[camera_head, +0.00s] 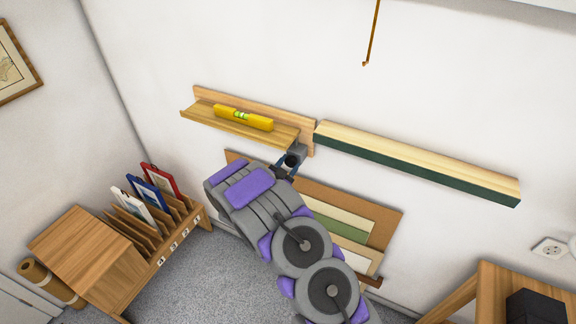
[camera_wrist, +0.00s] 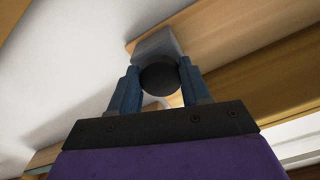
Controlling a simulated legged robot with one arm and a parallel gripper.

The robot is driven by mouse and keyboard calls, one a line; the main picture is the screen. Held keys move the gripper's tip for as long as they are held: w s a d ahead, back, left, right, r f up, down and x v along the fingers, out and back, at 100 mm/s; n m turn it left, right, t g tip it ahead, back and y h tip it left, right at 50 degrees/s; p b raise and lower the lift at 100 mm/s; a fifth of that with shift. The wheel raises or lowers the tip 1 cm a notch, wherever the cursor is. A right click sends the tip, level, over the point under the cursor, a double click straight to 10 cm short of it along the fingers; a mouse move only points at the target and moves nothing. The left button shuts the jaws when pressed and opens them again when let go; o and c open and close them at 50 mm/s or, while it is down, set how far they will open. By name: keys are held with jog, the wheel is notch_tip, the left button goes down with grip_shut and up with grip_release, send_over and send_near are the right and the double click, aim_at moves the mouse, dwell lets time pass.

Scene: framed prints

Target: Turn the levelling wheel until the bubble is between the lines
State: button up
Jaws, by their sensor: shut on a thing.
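A yellow spirit level (camera_head: 243,118) lies on the wooden ledge (camera_head: 205,113) on the wall. Its green vial (camera_head: 240,115) shows near its middle, but the bubble and lines are too small to read. My gripper (camera_head: 287,163) is below the right end of the ledge, at the levelling wheel. In the wrist view, my gripper (camera_wrist: 157,80) has its two blue fingers on either side of the dark round wheel (camera_wrist: 159,77), shut on it. A grey block (camera_wrist: 156,45) sits behind the wheel, under the wood.
A long shelf with a green front edge (camera_head: 420,169) is on the wall to the right. A board with coloured panels (camera_head: 345,225) leans below. A wooden rack (camera_head: 165,235) with several frames stands at left, a table (camera_head: 490,290) at lower right.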

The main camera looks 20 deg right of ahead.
jog(key=c, duration=0.4)
jog(key=shift+r+n+p, duration=0.1)
jog(key=shift+n+p, duration=0.9)
jog(key=shift+p, duration=0.05)
jog(key=shift+n+p, duration=1.35)
jog(key=shift+n, duration=0.55)
jog(key=o, duration=1.1)
jog(key=shift+c, duration=0.2)
